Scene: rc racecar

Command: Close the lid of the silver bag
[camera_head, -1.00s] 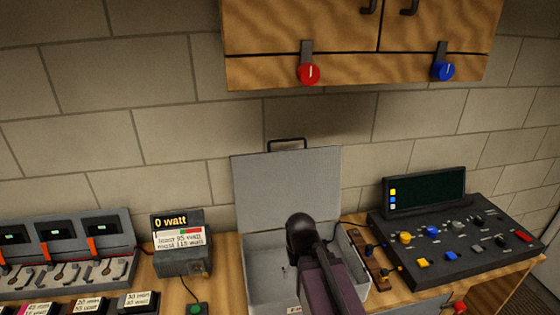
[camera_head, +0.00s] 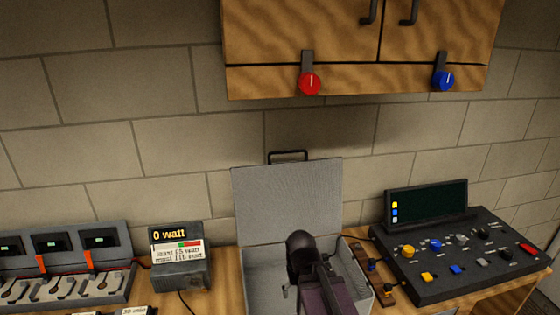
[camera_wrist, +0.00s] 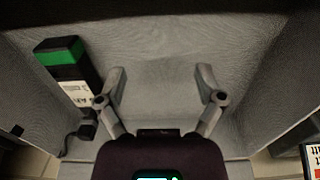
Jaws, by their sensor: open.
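The silver bag is a grey case on the bench; its lid (camera_head: 287,195) stands upright and open at the back, with a dark handle (camera_head: 288,155) on its top edge. My arm reaches over the case in the head view and hides part of its inside. In the wrist view my gripper (camera_wrist: 160,82) is open and empty, its two fingers apart above a grey surface of the case (camera_wrist: 160,50). A black and green block with a white label (camera_wrist: 68,75) lies at the left inside the case. In the head view the fingers are hidden.
A black control panel with a screen (camera_head: 465,250) stands right of the case, with a small wooden strip (camera_head: 372,272) between. A watt meter (camera_head: 180,258) and chargers (camera_head: 65,262) stand left. A wooden cabinet (camera_head: 350,78) with red and blue knobs hangs above. Air in front of the lid is partly free.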

